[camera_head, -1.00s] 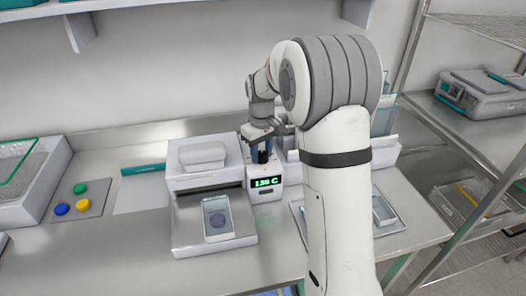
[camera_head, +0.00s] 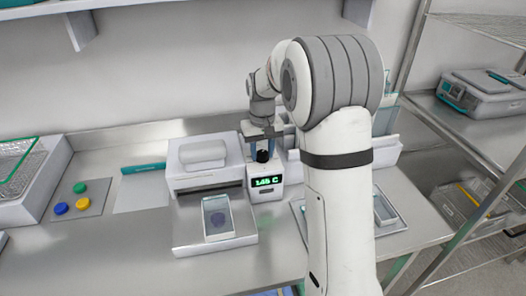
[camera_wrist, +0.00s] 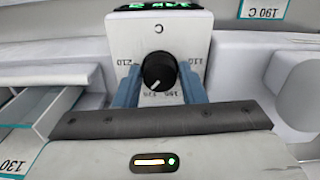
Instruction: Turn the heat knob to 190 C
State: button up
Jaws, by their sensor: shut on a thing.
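The heat knob (camera_wrist: 159,70) is black and round, on a white panel with temperature marks around it. Its white pointer line points down and left in the wrist view. The blue fingers of my gripper (camera_wrist: 160,84) are shut on the knob, one on each side. In the head view, my gripper (camera_head: 262,146) is over the dark knob (camera_head: 262,156) on top of the small white control box. The green display (camera_head: 265,181) on the box front appears to read 145 C. In the wrist view, a card (camera_wrist: 264,10) reads 190 C.
Coloured buttons (camera_head: 80,187) are further left. A tray (camera_head: 386,211) lies to the right. A shelf rack (camera_head: 470,130) stands at right.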

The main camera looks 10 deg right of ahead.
aim_at(262, 152)
jog(key=shift+m, duration=1.7)
jog(key=o, duration=1)
notch_tip(262, 152, up, 8)
jog(key=shift+f+b, duration=0.25)
jog(key=shift+b, duration=0.25)
jog(key=shift+r, duration=0.2)
